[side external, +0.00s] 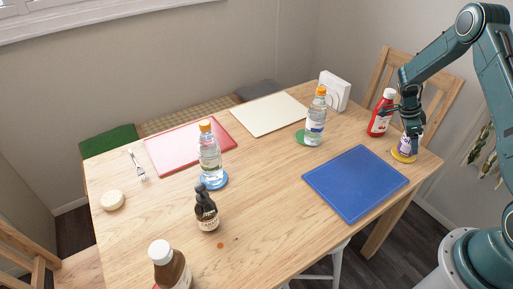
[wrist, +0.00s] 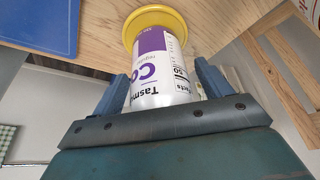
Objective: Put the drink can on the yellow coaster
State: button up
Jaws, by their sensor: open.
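The drink can (side external: 405,146), white and purple, stands upright on the yellow coaster (side external: 399,157) near the right corner of the table. In the wrist view the can (wrist: 158,68) has its base on the yellow coaster (wrist: 133,27), whose rim shows around it. My gripper (side external: 409,132) is over the can from above. In the wrist view my gripper (wrist: 163,84) is open, with one finger on each side of the can. A narrow gap shows beside the can; whether a finger touches it I cannot tell.
A red sauce bottle (side external: 381,114) stands close behind-left of my gripper. A blue board (side external: 355,183) lies to the left of the coaster. A water bottle (side external: 315,122) stands by a green coaster (side external: 300,137). A white holder (side external: 336,89) is at the back. The table edge is close.

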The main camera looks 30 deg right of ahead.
jog(key=v, duration=1.2)
dwell(0.5)
jog(key=s+a+r+n+t, duration=0.2)
jog(key=s+a+r+n, duration=0.1)
jog(key=a+r+n, duration=0.45)
jog(key=s+a+r+n+t, duration=0.25)
jog(key=a+r+n, duration=0.25)
jog(key=a+r, duration=0.5)
jog(key=s+a+r+n+t+y, duration=0.1)
jog(key=s+a+r+n+t, duration=0.1)
jog(key=s+a+n, duration=0.4)
jog(key=s+a+r+n+t+y, duration=0.2)
jog(key=s+a+n, duration=0.5)
jog(key=s, duration=0.3)
jog(key=shift+n, duration=0.75)
jog(key=shift+a, duration=0.1)
